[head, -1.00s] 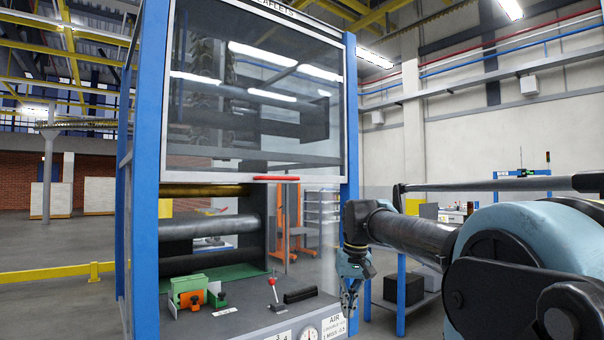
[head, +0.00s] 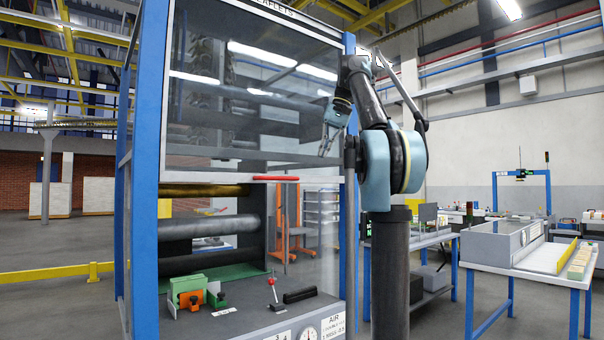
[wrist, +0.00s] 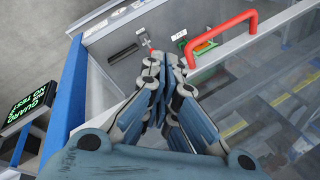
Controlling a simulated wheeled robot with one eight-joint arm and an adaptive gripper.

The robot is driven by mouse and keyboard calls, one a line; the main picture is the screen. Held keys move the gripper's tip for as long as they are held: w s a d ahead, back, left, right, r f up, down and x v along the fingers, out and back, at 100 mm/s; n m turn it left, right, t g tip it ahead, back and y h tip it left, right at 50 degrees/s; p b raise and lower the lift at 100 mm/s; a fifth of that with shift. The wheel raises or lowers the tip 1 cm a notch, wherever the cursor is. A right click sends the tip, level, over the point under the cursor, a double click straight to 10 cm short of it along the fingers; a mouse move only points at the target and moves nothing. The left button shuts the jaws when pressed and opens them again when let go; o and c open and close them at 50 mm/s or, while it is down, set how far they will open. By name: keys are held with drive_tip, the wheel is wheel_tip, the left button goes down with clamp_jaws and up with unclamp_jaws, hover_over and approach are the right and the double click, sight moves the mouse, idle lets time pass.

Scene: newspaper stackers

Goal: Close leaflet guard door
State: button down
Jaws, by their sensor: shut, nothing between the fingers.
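The leaflet guard door (head: 255,110) is a clear framed panel on the blue-posted machine. It stands raised, with the bay below it open. Its red handle (head: 275,178) runs along the bottom edge and also shows in the wrist view (wrist: 222,38). My gripper (head: 324,153) is shut and empty. In the head view it appears over the door's lower right part, above and right of the handle. In the wrist view my gripper (wrist: 168,62) points down toward the bay, with the handle to the right of the fingertips; I see no contact.
In the bay are rollers (head: 210,227), a green block holder (head: 188,290) and a small red-knobbed lever (head: 271,283). The blue right post (head: 351,200) stands close to my arm. A display (wrist: 28,108) with green text shows in the wrist view. Tables (head: 535,262) stand right.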

wheel_tip(320, 180, up, 6)
drive_tip(key=w+a+y, duration=0.1)
drive_tip(key=w, duration=0.1)
drive_tip(key=shift+s+x, duration=0.15)
drive_tip(key=shift+x, duration=3.3)
drive_tip(key=shift+s+x, duration=0.2)
drive_tip(key=shift+x, duration=3.25)
drive_tip(key=shift+a, duration=0.1)
